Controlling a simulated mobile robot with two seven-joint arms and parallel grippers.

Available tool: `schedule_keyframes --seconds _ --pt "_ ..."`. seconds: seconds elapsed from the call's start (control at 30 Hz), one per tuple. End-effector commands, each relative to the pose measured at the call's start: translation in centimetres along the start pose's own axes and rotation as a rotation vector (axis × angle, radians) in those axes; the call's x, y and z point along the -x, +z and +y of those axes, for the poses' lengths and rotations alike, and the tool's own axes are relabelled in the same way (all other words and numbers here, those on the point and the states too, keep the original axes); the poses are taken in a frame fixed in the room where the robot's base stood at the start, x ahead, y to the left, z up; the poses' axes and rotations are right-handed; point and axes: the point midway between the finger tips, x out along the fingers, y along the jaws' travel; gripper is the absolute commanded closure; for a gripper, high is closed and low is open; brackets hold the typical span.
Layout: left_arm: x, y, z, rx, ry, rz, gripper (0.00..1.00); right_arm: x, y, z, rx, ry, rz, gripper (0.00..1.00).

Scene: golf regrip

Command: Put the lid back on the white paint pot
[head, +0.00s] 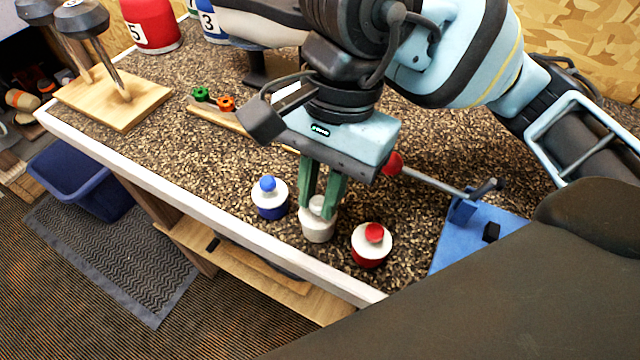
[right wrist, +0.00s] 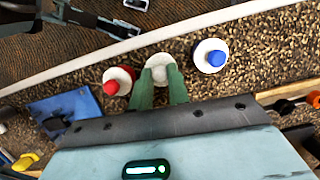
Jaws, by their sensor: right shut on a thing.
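The white paint pot (head: 318,230) stands on the speckled worktop between a blue pot and a red pot. My right gripper (head: 323,208) points down over it, its green fingers shut on the white knob of the white lid (head: 316,203). The lid is at the top of the pot; I cannot tell whether it is fully seated. In the right wrist view the fingers close around the white knob (right wrist: 159,74), and the lid's pale rim (right wrist: 157,58) shows beyond them. My left gripper is not in view.
The blue pot (head: 271,203) and red pot (head: 371,246) stand close on either side, both lidded. A blue board (head: 470,243) with a grey tool lies to the right. A wooden block (head: 115,100) stands at the far left. The worktop's white front edge (head: 215,205) is near.

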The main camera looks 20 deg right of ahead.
Motion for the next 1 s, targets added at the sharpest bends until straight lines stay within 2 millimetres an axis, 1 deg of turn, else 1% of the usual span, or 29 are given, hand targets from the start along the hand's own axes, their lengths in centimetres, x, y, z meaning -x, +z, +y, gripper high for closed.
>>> schedule_keyframes --seconds 0.5,1.0 --pt "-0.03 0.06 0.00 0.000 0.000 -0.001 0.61 -0.01 -0.01 0.00 0.000 0.000 0.000 1.00" --pt "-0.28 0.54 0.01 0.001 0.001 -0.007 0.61 -0.30 -0.09 0.01 0.001 0.001 0.001 1.00"
